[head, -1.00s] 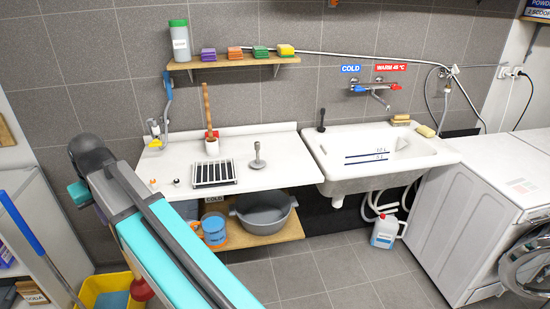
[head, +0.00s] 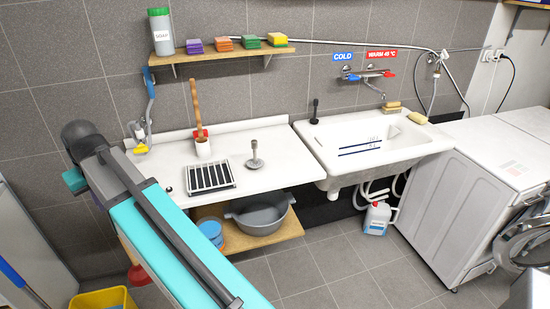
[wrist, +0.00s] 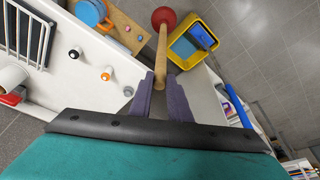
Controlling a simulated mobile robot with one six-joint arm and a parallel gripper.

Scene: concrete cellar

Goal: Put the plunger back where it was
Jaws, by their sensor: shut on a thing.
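The plunger has a red rubber cup and a plain wooden handle. In the wrist view its cup (wrist: 163,16) points away from my gripper (wrist: 161,84), and the handle (wrist: 162,48) runs back between the two purple-grey fingers, which are shut on it. In the head view the red cup (head: 140,275) hangs below my arm, near the front left of the counter, above the floor. My arm hides most of the handle and the gripper there. I cannot tell which place the plunger came from.
A yellow bucket (head: 103,300) stands on the floor at lower left, close to the plunger. The white counter (head: 285,160) holds a black-slatted rack (head: 211,177) and a wooden-handled tool (head: 196,105) in a white holder. A grey basin (head: 260,217) sits on the shelf below. Floor at front centre is clear.

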